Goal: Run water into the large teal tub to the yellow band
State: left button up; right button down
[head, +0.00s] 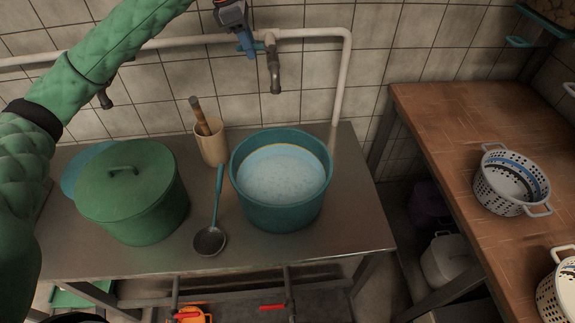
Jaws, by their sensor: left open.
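The large teal tub (282,211) stands on the metal table under the tap and holds pale, cloudy-looking water (283,180). A thin yellow band (281,145) shows on its far inner wall, just above a bluish strip at the water's far edge. The near part of the band is hidden by the rim. The tap (274,72) hangs from the wall pipe above the tub's far side, and no stream shows below its spout. My left gripper (244,40) is open at the tap's left side, close to its handle; contact cannot be told. My right gripper is out of view.
The metal table (140,262) also bears a lidded green pot (135,205), a ladle (211,240) and a beige holder (212,148) with a wooden-handled tool. A wooden counter (455,135) with a white colander (510,190) stands at the right. A white pipe (180,42) runs along the tiled wall.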

pick_arm(q)
jog(key=shift+r+p, duration=0.6)
jog(key=shift+r, duration=2.2)
